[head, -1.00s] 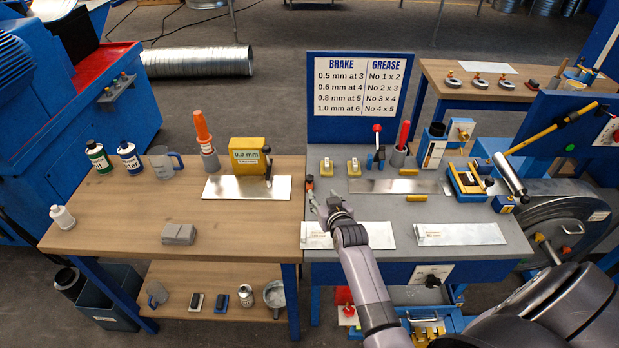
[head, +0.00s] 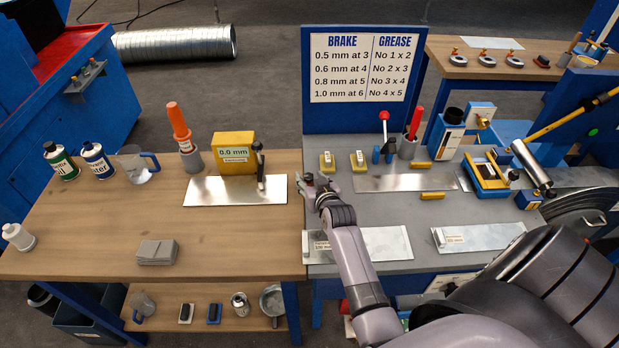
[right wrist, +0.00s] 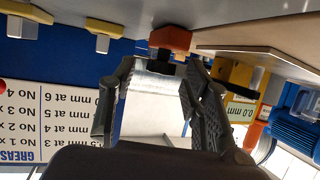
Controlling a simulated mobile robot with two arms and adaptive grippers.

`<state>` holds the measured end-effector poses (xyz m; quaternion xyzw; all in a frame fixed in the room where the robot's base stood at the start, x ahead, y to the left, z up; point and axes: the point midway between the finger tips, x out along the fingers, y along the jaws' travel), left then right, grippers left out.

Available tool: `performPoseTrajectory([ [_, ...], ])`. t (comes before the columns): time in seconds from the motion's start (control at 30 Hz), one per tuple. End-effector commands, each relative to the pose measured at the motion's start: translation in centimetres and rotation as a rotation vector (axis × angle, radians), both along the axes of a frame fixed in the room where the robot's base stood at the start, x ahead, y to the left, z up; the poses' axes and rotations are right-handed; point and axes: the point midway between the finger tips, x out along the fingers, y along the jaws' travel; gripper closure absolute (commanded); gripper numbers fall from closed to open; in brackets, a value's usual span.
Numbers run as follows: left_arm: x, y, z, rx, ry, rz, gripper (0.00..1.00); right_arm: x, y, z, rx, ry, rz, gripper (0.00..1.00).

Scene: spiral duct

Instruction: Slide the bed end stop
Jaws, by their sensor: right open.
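A red knob (right wrist: 170,39) on a dark stem, which may be the bed end stop, shows in the right wrist view, just ahead of my fingertips. My right gripper (right wrist: 160,68) is open, its two fingers apart on either side of the line to the knob. I cannot tell whether they touch it. In the head view my right gripper (head: 315,187) is at the left edge of the grey bench (head: 345,207), and the knob is mostly hidden there. My left gripper is not in view.
A metal sheet (head: 235,191) and a yellow gauge (head: 234,152) are close on the wooden bench at left. Labelled sheets (head: 372,243) lie in front. A sign panel (head: 362,80) stands behind.

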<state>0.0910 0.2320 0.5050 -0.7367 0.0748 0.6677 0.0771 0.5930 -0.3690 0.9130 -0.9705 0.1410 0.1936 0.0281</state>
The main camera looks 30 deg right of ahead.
Motion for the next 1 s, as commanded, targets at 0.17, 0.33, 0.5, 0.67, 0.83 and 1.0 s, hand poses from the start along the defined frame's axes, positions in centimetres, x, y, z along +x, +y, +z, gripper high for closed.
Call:
performPoseTrajectory([
  [0.17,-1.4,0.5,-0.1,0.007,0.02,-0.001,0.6,0.0,0.0,0.0,0.0,0.0,0.0,0.64],
  [0.33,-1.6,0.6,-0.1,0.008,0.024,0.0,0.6,0.0,0.0,0.0,0.0,0.0,0.0,0.75],
  [0.5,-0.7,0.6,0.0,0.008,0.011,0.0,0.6,0.0,0.0,0.0,0.0,0.0,0.0,0.86],
  [0.67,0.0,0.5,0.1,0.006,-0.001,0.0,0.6,0.0,0.0,0.0,0.0,0.0,0.0,0.97],
  [0.83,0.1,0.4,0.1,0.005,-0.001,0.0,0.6,0.0,0.0,0.1,0.0,-0.001,0.0,1.0],
  [1.0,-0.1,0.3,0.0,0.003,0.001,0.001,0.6,0.0,0.0,0.1,-0.001,-0.001,0.0,1.0],
])
